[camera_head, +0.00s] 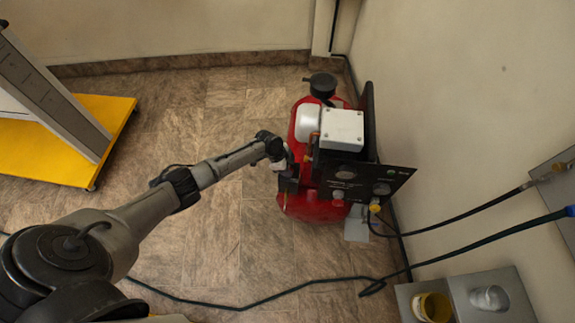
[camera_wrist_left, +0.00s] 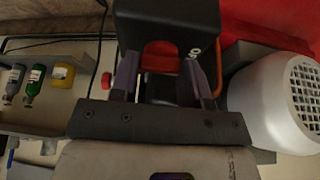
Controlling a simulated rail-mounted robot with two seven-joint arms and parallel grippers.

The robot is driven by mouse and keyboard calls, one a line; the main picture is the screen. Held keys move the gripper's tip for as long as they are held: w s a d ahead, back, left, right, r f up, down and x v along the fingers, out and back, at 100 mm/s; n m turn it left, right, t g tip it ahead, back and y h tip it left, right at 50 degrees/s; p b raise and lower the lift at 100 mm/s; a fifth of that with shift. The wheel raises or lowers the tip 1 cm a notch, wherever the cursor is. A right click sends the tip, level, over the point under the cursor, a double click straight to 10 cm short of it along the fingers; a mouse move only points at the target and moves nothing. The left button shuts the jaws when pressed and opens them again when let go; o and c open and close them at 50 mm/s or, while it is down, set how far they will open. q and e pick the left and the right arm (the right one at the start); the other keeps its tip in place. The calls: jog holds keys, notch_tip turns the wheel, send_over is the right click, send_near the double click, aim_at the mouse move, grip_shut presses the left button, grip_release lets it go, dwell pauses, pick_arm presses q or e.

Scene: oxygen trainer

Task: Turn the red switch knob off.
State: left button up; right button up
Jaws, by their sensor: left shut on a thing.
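The red switch knob (camera_wrist_left: 161,54) sits on a black box (camera_wrist_left: 168,22) at the top middle of the left wrist view. My left gripper (camera_wrist_left: 162,68) has one finger on each side of it and is shut on it. In the head view my left gripper (camera_head: 287,178) is at the left side of the red compressor (camera_head: 300,205), and the knob is hidden there. White lettering shows beside the knob, but its setting cannot be read. My right gripper is in neither view.
A white box (camera_head: 342,128) and a black panel (camera_head: 372,180) stand on the compressor's right side, close to the wall. A dark hose (camera_head: 250,305) crosses the floor. A yellow-based stand (camera_head: 110,115) is at left.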

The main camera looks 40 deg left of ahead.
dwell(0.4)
pick_arm(q)
jog(key=o, duration=0.9)
jog(key=shift+s+a+r, duration=0.1)
jog(key=shift+a+r, duration=0.05)
jog(key=shift+r, duration=0.3)
jog(key=p+v, duration=0.4)
jog(key=v, duration=0.9)
